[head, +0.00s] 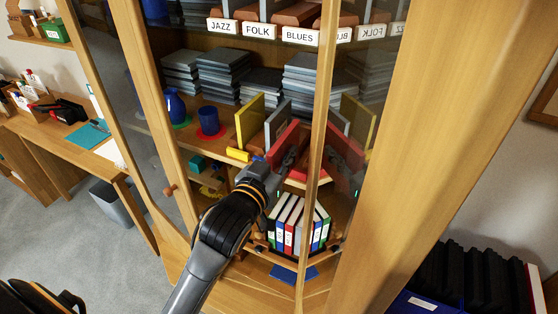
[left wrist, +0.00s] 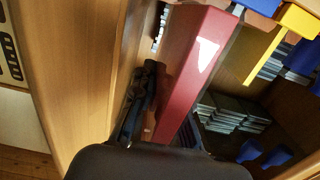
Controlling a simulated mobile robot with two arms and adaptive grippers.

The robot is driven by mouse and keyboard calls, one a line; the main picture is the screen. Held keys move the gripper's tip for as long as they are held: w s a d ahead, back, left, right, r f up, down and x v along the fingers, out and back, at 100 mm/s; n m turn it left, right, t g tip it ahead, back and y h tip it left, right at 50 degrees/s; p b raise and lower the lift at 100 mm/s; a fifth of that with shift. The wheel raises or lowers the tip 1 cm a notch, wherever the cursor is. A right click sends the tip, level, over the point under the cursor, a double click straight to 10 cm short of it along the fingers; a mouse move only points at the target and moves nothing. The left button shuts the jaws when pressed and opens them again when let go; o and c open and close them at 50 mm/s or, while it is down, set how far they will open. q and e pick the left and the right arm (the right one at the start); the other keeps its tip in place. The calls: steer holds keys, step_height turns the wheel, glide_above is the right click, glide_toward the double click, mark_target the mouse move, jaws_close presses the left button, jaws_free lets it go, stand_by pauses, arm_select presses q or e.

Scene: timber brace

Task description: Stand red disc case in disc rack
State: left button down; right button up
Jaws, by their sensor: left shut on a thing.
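The red disc case (head: 286,138) is in my left gripper (head: 274,165), upright and somewhat tilted, at the cabinet's middle shelf. In the left wrist view the red case (left wrist: 186,78) has a pale patch, and the left gripper's dark fingers (left wrist: 142,100) are at its edge. A yellow case (head: 249,121) and a grey case (head: 278,124) stand upright to its left, at the disc rack. Yellow (left wrist: 297,19) and blue (left wrist: 256,6) blocks show there in the left wrist view. The rack's base is mostly hidden by the case and arm. My right gripper is out of view.
A glass door frame (head: 320,130) stands just right of the case, with reflections in its glass. Stacks of grey cases (head: 224,75) lie behind. A blue mug (head: 208,120) stands left on a red coaster. Binders (head: 297,222) stand on the shelf below.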

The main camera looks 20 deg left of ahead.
mark_target(296, 137)
arm_select(q)
steer(key=shift+w+d+b, duration=0.1)
steer(key=shift+w+b, duration=0.6)
steer(key=shift+w, duration=2.65)
steer(key=shift+w+d+f+b, duration=0.1)
steer(key=shift+w+f+b, duration=0.65)
steer(key=shift+w, duration=0.65)
steer(key=shift+w+f+b, duration=0.55)
steer(key=shift+w+b, duration=0.35)
steer(key=shift+w, duration=0.55)
steer(key=shift+w+d+f+b, duration=0.1)
steer(key=shift+w+f+b, duration=0.65)
steer(key=shift+w, duration=0.65)
steer(key=shift+r, duration=0.1)
steer(key=c, duration=1.3)
jaws_free()
steer(key=shift+o, duration=0.2)
steer(key=shift+s, duration=0.1)
